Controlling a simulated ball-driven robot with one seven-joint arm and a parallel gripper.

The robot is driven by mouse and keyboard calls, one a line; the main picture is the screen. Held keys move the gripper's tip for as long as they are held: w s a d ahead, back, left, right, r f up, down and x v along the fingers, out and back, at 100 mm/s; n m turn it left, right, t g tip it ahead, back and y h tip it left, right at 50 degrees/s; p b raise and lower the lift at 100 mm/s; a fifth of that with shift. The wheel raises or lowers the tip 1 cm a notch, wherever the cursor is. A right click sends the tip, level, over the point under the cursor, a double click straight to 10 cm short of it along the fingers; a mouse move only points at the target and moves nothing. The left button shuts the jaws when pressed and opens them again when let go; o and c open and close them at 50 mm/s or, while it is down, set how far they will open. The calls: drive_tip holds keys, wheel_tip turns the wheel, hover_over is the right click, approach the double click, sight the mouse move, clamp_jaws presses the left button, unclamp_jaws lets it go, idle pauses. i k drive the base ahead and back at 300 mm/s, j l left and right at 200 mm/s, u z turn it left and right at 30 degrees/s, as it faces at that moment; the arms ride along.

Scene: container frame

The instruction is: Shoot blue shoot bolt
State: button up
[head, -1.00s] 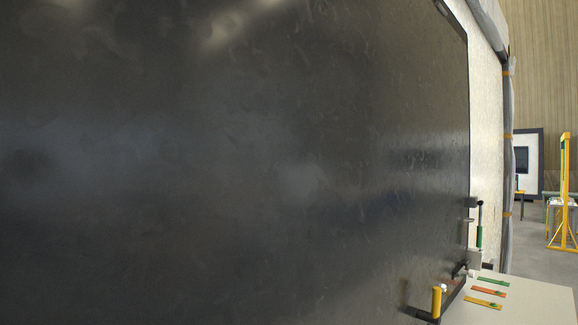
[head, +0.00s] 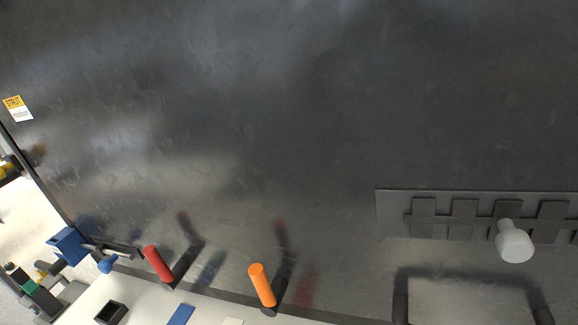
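A blue block (head: 68,243) sits at the lower left edge of the dark panel. A blue knob (head: 107,264) on a metal bar (head: 112,250) is just right of it. These are the only blue fittings I see on the panel's edge; I cannot tell whether the bolt is shot or drawn. My gripper is not in view, so its state and distance to the blue parts are hidden.
The dark panel (head: 230,110) fills most of the view. Red (head: 158,264) and orange (head: 262,285) handles stick out low. A slotted plate (head: 390,213) with a white knob (head: 515,242) and a dark bar handle (head: 470,275) are right. A pale tabletop (head: 143,302) lies below.

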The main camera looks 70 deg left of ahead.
sight(106, 266)
drive_tip(key=u, duration=2.7)
